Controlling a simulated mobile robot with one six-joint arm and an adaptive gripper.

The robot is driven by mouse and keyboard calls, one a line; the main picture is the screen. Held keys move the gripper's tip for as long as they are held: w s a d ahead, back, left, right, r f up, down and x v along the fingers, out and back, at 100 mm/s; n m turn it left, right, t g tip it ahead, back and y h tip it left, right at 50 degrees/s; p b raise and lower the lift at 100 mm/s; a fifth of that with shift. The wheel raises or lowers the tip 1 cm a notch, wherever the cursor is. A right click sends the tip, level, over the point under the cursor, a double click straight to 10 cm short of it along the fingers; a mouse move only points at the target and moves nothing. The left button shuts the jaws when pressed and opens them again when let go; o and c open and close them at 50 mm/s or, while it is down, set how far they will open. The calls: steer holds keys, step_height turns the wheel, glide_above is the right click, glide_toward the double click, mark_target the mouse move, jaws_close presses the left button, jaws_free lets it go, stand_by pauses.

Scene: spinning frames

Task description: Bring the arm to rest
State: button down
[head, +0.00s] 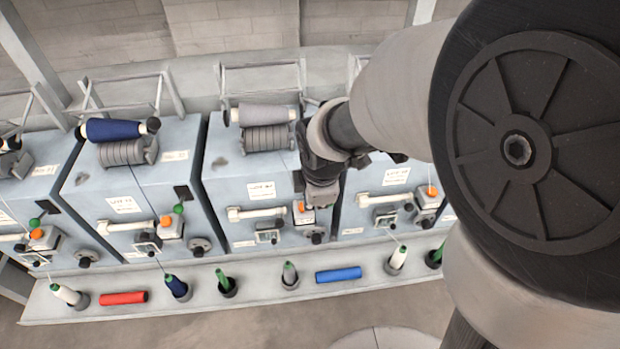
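My arm comes in from the right side of the head view and reaches to the middle. My gripper (321,195) is at its end, in front of a light blue machine unit (225,180) and close to the orange button (303,212) on it. I cannot tell if it touches the unit. The gripper is small and dark here, and its fingers do not show clearly. I see nothing held in it, but its underside is hidden.
Several units stand in a row, with a blue yarn roll (110,130) and a grey one (263,114) on top. A ledge (250,295) below bears several cones, a red cylinder (123,298) and a blue cylinder (338,274). Floor (270,328) shows in front.

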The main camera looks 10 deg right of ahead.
steer(key=shift+s+d+r, duration=0.1)
steer(key=shift+s+r, duration=0.15)
steer(key=shift+r, duration=0.1)
steer(key=s+d+r+m, duration=0.3)
steer(key=s+r+m, duration=0.3)
steer(key=s+m, duration=0.2)
steer(key=s+d+r+m+t, duration=0.1)
steer(key=s+d+r+m, duration=0.2)
steer(key=s+r+m, duration=0.3)
steer(key=s+m, duration=0.3)
steer(key=m, duration=0.1)
steer(key=shift+s+d+r, duration=0.2)
steer(key=shift+d+r, duration=0.15)
